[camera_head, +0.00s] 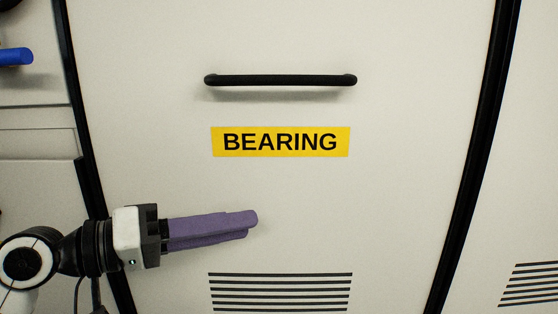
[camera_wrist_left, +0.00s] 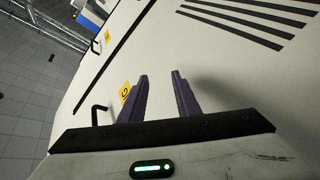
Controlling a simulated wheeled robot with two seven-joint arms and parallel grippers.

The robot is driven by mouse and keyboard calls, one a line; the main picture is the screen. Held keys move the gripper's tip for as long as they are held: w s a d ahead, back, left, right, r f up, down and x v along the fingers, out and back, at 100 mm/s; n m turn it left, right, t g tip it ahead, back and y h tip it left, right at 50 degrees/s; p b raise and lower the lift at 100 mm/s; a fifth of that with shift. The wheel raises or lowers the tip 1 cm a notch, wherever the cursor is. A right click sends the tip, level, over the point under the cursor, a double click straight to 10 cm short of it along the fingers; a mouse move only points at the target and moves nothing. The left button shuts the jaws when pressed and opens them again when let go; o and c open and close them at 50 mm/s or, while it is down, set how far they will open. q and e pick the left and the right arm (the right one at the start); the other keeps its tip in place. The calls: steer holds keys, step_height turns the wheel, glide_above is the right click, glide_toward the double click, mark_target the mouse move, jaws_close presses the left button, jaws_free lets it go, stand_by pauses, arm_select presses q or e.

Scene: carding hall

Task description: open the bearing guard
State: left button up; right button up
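The bearing guard (camera_head: 380,200) is a large off-white panel between two black edge strips, and it looks shut. Its black horizontal bar handle (camera_head: 280,80) is near the top, above a yellow BEARING label (camera_head: 280,142). My left gripper (camera_head: 252,226) is in front of the panel's lower left, below the label and well below the handle, touching neither. Its purple fingers are apart and empty in the left wrist view (camera_wrist_left: 158,74). There the handle (camera_wrist_left: 95,114) shows at the left, beside part of the label (camera_wrist_left: 125,93). My right gripper is out of view.
Black vent slots (camera_head: 280,292) run across the guard's lower part. A blue object (camera_head: 15,57) is at the far left, and another slotted panel (camera_head: 530,180) is at the right. The left wrist view shows grey tiled floor (camera_wrist_left: 28,100) to the left.

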mark_target(263, 84)
arm_select(q)
step_height(263, 84, up, 18)
steer(key=s+a+g+h, duration=0.1)
steer(key=s+a+h, duration=0.1)
steer(key=h, duration=0.2)
steer(key=x, duration=0.3)
steer(key=p+x, duration=0.1)
steer(key=x, duration=0.2)
steer(key=p+x, duration=0.1)
steer(key=x, duration=0.2)
steer(key=shift+w+a+r, duration=0.15)
steer(key=shift+r, duration=0.1)
steer(key=shift+w+d, duration=0.15)
steer(key=shift+d, duration=0.3)
jaws_close()
